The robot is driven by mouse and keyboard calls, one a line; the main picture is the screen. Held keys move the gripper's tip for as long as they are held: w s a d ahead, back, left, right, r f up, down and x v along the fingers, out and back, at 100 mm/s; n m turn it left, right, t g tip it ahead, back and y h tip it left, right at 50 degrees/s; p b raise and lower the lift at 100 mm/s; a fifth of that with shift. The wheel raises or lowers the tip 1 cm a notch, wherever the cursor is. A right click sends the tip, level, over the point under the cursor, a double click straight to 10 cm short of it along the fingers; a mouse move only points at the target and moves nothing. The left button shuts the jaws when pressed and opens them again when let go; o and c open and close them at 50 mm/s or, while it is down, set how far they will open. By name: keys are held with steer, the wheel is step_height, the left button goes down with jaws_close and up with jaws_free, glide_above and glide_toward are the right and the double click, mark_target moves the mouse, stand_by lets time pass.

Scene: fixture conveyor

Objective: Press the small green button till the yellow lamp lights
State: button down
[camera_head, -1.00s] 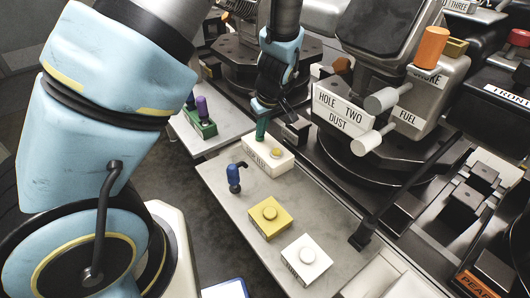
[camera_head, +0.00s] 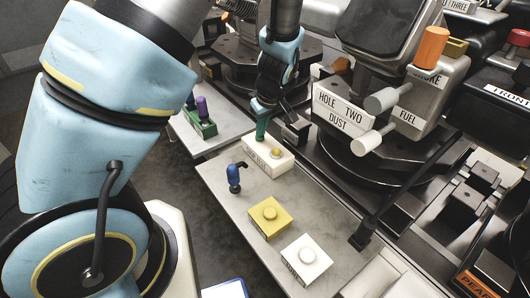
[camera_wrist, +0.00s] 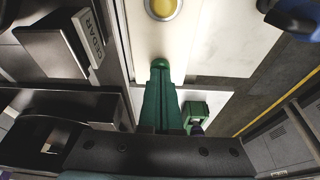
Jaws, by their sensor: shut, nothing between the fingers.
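A white box (camera_head: 281,164) with a label on its front stands at the far end of the pale bench. The yellow lamp (camera_head: 275,152) is on its top; it also shows in the wrist view (camera_wrist: 162,8). It looks plain yellow there, and I cannot tell surely whether it is lit. My gripper (camera_head: 261,136) points down at the box's far end, its green fingers shut and empty. In the wrist view the fingers (camera_wrist: 160,78) end at a rounded green button top (camera_wrist: 160,63), mostly hidden by them. They look at or very near it; contact is unclear.
A blue lever (camera_head: 235,177), a yellow button box (camera_head: 269,222) and a white button box (camera_head: 306,262) stand nearer on the bench. A green box with purple knobs (camera_head: 203,126) is at the left. Dark machinery with a HOLE TWO DUST sign (camera_head: 340,113) stands close right.

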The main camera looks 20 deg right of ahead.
steer(key=shift+f, duration=0.15)
steer(key=shift+f+b, duration=0.25)
steer(key=shift+b, duration=0.05)
step_height(320, 180, up, 6)
steer(key=p, duration=0.5)
steer(key=shift+r, duration=0.15)
stand_by(0.4)
step_height(320, 180, up, 10)
steer(key=b, duration=0.1)
glide_above(268, 148)
steer(key=s+a+r+m+g+h, duration=0.1)
steer(key=s+a+m, duration=0.1)
steer(key=a, duration=2.6)
steer(key=shift+r+m+g, duration=0.25)
steer(key=shift+m+g, duration=0.15)
steer(key=shift+m, duration=0.5)
steer(key=shift+w+a, duration=0.1)
